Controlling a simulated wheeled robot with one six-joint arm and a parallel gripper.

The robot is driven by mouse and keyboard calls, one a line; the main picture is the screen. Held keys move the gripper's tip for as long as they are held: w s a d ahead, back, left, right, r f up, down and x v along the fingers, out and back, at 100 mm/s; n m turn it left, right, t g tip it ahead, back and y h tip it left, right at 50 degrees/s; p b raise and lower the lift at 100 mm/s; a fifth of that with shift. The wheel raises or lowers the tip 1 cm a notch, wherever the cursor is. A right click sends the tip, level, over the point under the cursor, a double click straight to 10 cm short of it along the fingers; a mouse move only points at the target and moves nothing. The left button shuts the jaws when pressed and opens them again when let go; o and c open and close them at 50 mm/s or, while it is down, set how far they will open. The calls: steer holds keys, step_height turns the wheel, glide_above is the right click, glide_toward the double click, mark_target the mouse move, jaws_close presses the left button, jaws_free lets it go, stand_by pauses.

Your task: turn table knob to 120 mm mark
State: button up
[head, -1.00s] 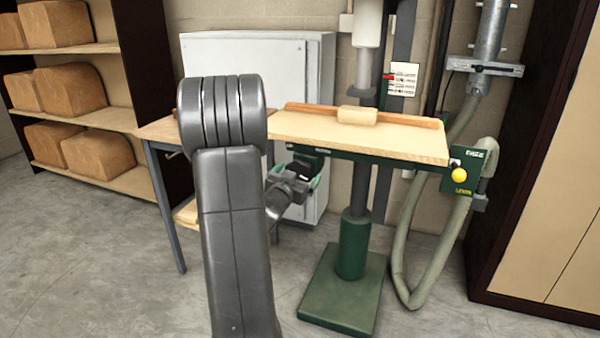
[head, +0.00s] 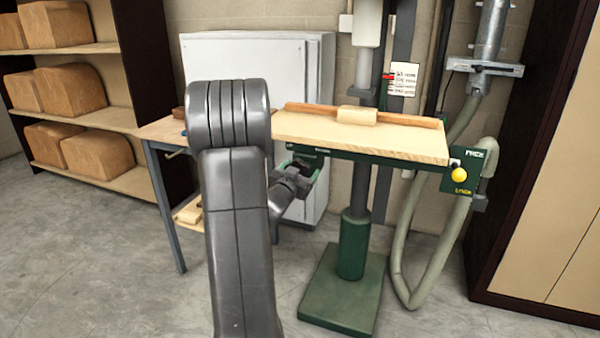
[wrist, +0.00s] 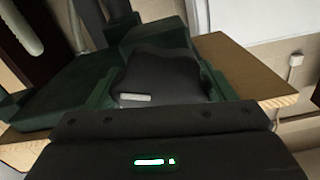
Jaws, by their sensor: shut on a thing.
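The drill-press-like machine has a pale wooden table (head: 390,140) on a green column. The dark knob (wrist: 165,75), with a pale mark on its face, shows in the wrist view. My gripper (head: 303,168) is under the table's left end in the head view, shut on the knob. Its green fingers lie on both sides of the knob in the wrist view. In the head view the knob is mostly hidden by my gripper. A white scale card (head: 405,79) with a red pointer (head: 389,77) is behind the table; its markings are too small to read.
A wooden block (head: 357,116) and a fence (head: 415,121) sit on the table. A yellow button (head: 459,175) is at its right end. A workbench (head: 160,133) stands left, a white cabinet (head: 230,55) behind. Grey hose (head: 440,255) hangs right. Floor in front is open.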

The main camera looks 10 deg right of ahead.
steer(key=shift+f+m+b, duration=0.1)
steer(key=shift+m+b, duration=0.2)
steer(key=shift+b, duration=0.15)
